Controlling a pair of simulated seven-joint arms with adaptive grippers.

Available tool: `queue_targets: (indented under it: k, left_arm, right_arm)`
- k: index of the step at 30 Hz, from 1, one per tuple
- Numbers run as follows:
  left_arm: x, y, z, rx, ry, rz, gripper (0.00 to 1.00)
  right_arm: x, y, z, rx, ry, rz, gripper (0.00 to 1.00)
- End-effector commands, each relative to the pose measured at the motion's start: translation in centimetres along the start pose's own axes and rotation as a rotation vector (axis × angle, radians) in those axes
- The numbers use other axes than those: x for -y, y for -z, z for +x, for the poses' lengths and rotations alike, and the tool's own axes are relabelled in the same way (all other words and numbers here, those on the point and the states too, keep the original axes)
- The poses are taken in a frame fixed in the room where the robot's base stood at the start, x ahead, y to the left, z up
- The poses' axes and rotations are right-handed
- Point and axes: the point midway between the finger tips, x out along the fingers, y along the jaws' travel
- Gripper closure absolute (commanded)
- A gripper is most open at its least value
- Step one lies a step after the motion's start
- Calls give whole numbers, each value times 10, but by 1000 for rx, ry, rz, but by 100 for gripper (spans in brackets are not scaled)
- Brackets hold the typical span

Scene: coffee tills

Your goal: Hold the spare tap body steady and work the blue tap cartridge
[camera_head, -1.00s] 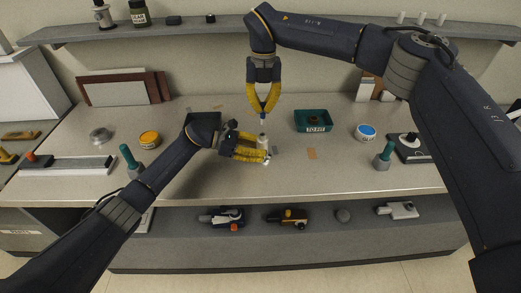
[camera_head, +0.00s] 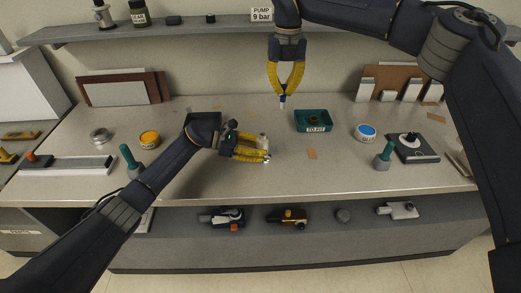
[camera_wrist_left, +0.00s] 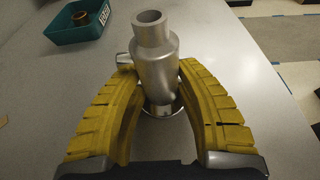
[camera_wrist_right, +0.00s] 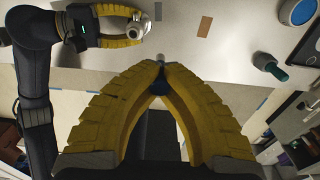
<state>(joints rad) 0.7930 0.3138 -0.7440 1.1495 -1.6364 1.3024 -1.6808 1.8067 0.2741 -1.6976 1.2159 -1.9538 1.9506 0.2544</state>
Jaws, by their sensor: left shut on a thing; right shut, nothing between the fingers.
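The spare tap body (camera_wrist_left: 155,65) is a silvery upright cylinder with a narrower open neck and a small side stub. It stands on the counter and also shows in the head view (camera_head: 262,143). My left gripper (camera_head: 264,155) is shut on it, one yellow finger on each side. The blue tap cartridge (camera_head: 282,99) is a small blue and pale piece at the tips of my right gripper (camera_head: 283,94). The right fingers are closed together on it, in the air behind and right of the tap body, apart from it. The fingers hide most of the cartridge in the right wrist view (camera_wrist_right: 158,73).
A green tray (camera_head: 313,128) with a brown ring in it stands right of the tap body. A blue-topped tin (camera_head: 365,133), a green-handled tool (camera_head: 384,156) and a dark flat device (camera_head: 412,150) are farther right. A yellow tin (camera_head: 149,139) is left. The counter's front middle is clear.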

Motion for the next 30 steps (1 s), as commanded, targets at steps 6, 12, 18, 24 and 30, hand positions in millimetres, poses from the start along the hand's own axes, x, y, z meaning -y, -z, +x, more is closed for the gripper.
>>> queue_targets:
  k: [6, 12, 18, 24, 30]
  left_arm:
    - [0, 2, 0, -3, 0, -2, 100]
    - [0, 2, 0, -2, 0, -1, 48]
    - [0, 1, 0, -1, 0, -1, 41]
    - [0, 0, -4, -1, -1, 0, 41]
    - [-1, 1, -29, -2, -3, 0, 41]
  right_arm:
    - [1, 0, -1, 0, 0, 0, 100]
    - [0, 0, -1, 0, 0, 0, 100]
    - [0, 0, -1, 0, 0, 0, 100]
    - [0, 0, -1, 0, 0, 0, 100]
    - [0, 0, -1, 0, 0, 0, 100]
